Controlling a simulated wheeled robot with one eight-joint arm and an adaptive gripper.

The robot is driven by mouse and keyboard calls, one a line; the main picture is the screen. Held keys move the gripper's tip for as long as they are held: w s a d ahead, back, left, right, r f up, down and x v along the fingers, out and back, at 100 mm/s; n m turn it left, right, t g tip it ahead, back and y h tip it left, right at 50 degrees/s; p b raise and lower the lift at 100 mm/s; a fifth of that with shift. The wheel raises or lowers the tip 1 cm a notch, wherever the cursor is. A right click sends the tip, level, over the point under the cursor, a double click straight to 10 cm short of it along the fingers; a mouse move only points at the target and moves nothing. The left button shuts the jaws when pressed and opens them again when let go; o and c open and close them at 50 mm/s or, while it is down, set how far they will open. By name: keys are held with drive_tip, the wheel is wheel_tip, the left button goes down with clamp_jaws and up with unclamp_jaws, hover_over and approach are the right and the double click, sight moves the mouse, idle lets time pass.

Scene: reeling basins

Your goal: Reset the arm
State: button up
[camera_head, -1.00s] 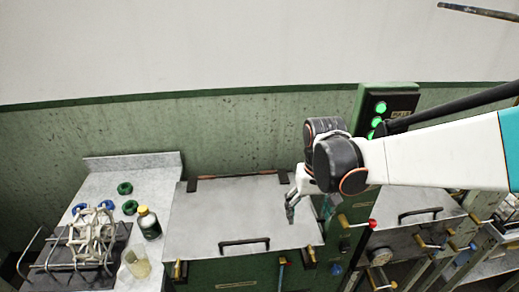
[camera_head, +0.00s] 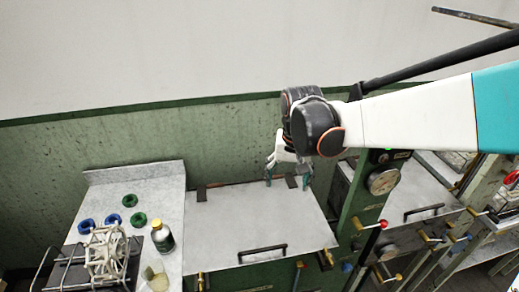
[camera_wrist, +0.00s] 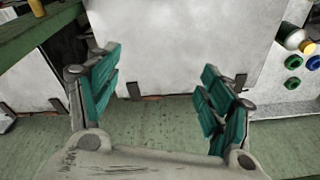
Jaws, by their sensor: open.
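My gripper (camera_head: 288,176) is open and empty. In the head view it hangs over the back edge of a closed grey metal lid (camera_head: 250,222), with my arm reaching in from the right. In the wrist view, my gripper (camera_wrist: 160,92) shows its two teal-padded fingers spread wide apart. Nothing is between the fingers. Behind them are the pale lid (camera_wrist: 185,50) and the green wall (camera_wrist: 165,130).
Left of the lid, a grey side table (camera_head: 155,195) bears a brown bottle (camera_head: 162,240), a glass beaker (camera_head: 153,279), blue and green rings (camera_head: 130,200) and a white reel (camera_head: 106,254). A green post with a gauge (camera_head: 383,181) stands to the right.

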drive_tip(key=shift+s+a+r, duration=0.1)
drive_tip(key=shift+a+r, duration=0.1)
drive_tip(key=shift+a, duration=0.1)
drive_tip(key=shift+s, duration=0.1)
drive_tip(key=s+d+f+t+b, duration=0.1)
drive_tip(key=s+d+f+b, duration=0.2)
drive_tip(key=s+d+b, duration=0.1)
drive_tip(key=s+d+f+n+t+b, duration=0.1)
drive_tip(key=s+d+f+t+b, duration=0.1)
drive_tip(key=s+b, duration=0.4)
drive_tip(key=s+d+f+t+b, duration=0.2)
drive_tip(key=s+d+f+b, duration=0.2)
drive_tip(key=s, duration=0.5)
drive_tip(key=shift+d+f+b, duration=0.25)
drive_tip(key=shift+d+b, duration=0.15)
drive_tip(key=shift+d, duration=0.5)
